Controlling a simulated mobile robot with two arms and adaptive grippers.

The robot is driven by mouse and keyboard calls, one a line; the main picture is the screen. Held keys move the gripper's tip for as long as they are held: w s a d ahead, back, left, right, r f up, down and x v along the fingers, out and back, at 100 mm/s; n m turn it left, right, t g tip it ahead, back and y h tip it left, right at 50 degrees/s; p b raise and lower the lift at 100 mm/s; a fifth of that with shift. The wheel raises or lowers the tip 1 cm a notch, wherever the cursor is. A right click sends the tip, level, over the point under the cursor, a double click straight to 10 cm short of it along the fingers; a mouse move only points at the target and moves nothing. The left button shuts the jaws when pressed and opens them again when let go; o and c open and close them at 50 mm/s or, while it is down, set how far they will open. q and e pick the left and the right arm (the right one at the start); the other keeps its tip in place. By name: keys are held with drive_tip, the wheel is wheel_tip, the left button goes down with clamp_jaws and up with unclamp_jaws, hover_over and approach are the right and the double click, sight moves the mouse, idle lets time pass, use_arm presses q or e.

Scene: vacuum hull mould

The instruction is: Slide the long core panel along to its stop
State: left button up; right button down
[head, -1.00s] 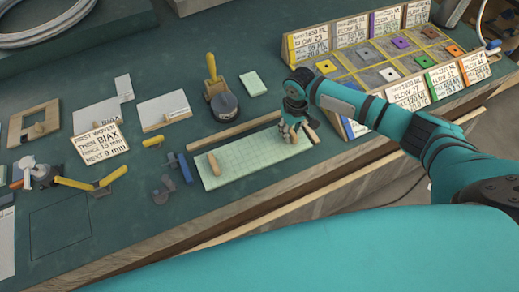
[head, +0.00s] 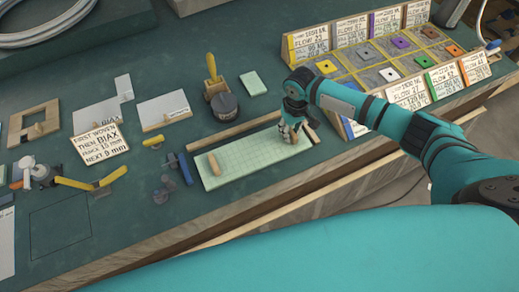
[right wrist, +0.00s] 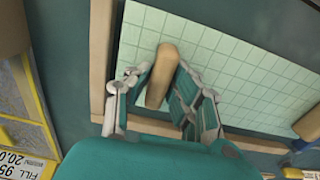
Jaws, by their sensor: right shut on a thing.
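The long core panel (head: 245,165) is a pale green gridded board lying flat near the bench's front edge, with a wooden handle at each end. My right gripper (head: 291,137) is over its right end. In the right wrist view, my right gripper (right wrist: 160,102) is shut on the near wooden handle (right wrist: 163,75). A short wooden stop strip (right wrist: 101,60) lies across that end of the panel, with a narrow dark gap between them. A long wooden fence (head: 235,130) runs behind the panel. The other handle (head: 214,163) stands free. My left gripper is not in view.
A blue clamp-like piece (head: 185,168) lies just left of the panel. A rack of labelled compartments (head: 400,60) stands at the right. A dark round pot (head: 224,105) and a small green block (head: 253,83) stand behind the fence.

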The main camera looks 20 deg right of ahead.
drive_tip(key=shift+w+a+b, duration=0.2)
drive_tip(key=shift+w+b, duration=0.1)
drive_tip(key=shift+w, duration=0.65)
drive_tip(key=shift+w+a, duration=0.1)
drive_tip(key=shift+w, duration=0.4)
drive_tip(key=c, duration=1.1)
unclamp_jaws()
wheel_tip(320, 180, up, 12)
